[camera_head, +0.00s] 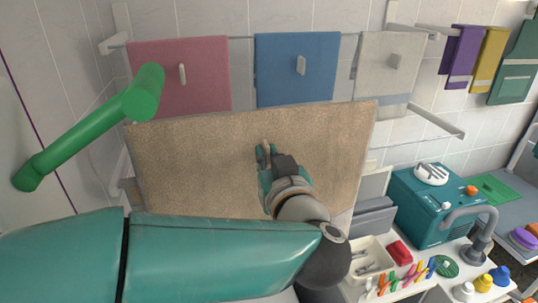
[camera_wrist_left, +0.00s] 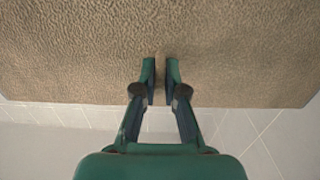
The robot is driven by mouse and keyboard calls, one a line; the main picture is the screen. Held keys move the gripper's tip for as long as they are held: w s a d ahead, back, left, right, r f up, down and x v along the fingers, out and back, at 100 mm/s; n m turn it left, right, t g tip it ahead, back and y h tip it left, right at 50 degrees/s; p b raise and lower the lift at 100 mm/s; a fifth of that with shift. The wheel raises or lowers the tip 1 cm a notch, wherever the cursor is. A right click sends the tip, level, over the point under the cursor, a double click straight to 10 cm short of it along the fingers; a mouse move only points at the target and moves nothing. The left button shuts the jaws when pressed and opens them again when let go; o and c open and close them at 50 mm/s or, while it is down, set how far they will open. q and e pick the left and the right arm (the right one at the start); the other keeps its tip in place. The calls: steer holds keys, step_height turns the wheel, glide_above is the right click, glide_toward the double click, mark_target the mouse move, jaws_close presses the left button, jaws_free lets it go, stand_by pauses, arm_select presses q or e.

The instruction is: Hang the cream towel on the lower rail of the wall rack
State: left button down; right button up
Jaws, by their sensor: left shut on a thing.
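The cream towel (camera_head: 190,165) looks tan here and is spread wide in front of the wall rack in the head view. It also fills the top of the left wrist view (camera_wrist_left: 70,50). My left gripper (camera_head: 265,153) is shut on the towel near its middle, and its fingertips (camera_wrist_left: 161,70) are close together against the cloth. The wall rack's upper rail (camera_head: 242,38) carries a pink towel (camera_head: 205,75), a blue towel (camera_head: 290,85) and a pale grey-white towel (camera_head: 380,80). A lower right bracket (camera_head: 437,123) shows, but most of the lower rail is hidden behind the cream towel. My right gripper is out of view.
A thick green bar (camera_head: 90,130) juts in at the left, close to the towel's upper left corner. A teal box (camera_head: 425,205), a tap (camera_head: 480,235) and a white tray (camera_head: 352,273) stand at the lower right. Purple (camera_head: 458,60) and yellow (camera_head: 490,55) towels hang further right.

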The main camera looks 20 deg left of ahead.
arm_select(q)
steer(key=shift+f+b, duration=1.05)
steer(key=shift+f, duration=0.45)
steer(key=shift+w+a+f+b, duration=0.15)
steer(key=shift+f+b, duration=0.65)
steer(key=shift+f, duration=0.7)
steer(key=shift+w+f+b, duration=0.1)
steer(key=shift+f+b, duration=0.7)
steer(key=shift+f, duration=0.5)
